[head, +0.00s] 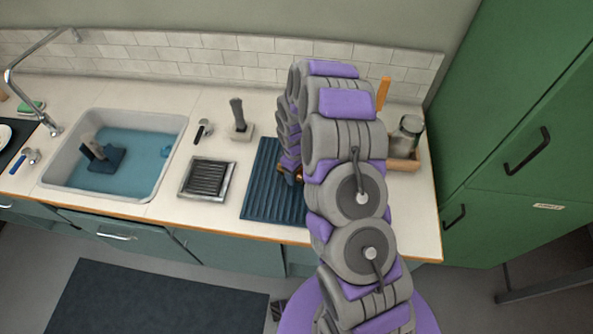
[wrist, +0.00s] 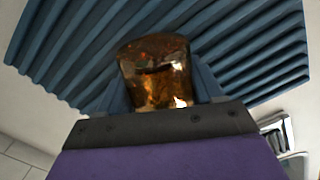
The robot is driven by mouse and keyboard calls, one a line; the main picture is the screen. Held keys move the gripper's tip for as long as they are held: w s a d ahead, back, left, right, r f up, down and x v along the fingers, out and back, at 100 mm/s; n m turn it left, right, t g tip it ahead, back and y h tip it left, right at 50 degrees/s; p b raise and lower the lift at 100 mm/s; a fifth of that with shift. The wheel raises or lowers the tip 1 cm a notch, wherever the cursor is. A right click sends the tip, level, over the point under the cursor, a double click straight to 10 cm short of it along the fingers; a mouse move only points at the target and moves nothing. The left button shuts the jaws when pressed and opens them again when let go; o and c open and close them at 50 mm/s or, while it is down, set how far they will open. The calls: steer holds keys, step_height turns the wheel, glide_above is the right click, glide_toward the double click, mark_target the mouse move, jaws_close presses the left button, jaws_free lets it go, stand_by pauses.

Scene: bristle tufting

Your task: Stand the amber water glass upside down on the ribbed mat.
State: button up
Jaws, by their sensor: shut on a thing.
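The amber water glass (wrist: 156,72) is between the fingers of my gripper (wrist: 160,92) in the wrist view. My gripper is shut on it. The glass is close to the blue ribbed mat (wrist: 75,45); I cannot tell whether it touches the mat or which end is down. In the head view the ribbed mat (head: 261,194) lies on the counter, its right part hidden behind my arm. A small amber bit of the glass (head: 284,171) shows beside my gripper there.
A sink (head: 167,169) with blue water is at left. A square grey tray (head: 226,186) lies left of the mat. A brush in a holder (head: 240,127) stands behind them. A wooden caddy (head: 404,164) with a jar (head: 408,132) is right of my arm. Green cabinets (head: 535,110) bound the right side.

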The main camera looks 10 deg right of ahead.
steer(key=shift+f, duration=0.1)
steer(key=o, duration=1.4)
steer(key=r, duration=0.5)
steer(key=r+p, duration=0.1)
steer(key=r, duration=0.5)
steer(key=w+r+p, duration=0.1)
steer(key=r, duration=0.5)
steer(key=shift+a, duration=0.3)
steer(key=shift+s+r, duration=0.1)
steer(key=shift+r, duration=0.05)
steer(key=s+a+r+m, duration=0.1)
steer(key=s+r+m, duration=0.2)
steer(key=s+r, duration=1.15)
steer(key=s+r+m, duration=0.1)
steer(key=s, duration=0.6)
steer(key=s+m+g, duration=0.1)
steer(key=s+m, duration=0.1)
steer(key=s, duration=0.6)
steer(key=s+d+r+m+b, duration=0.1)
steer(key=s, duration=0.6)
steer(key=shift+s+r+m, duration=0.35)
steer(key=shift+s+m, duration=0.05)
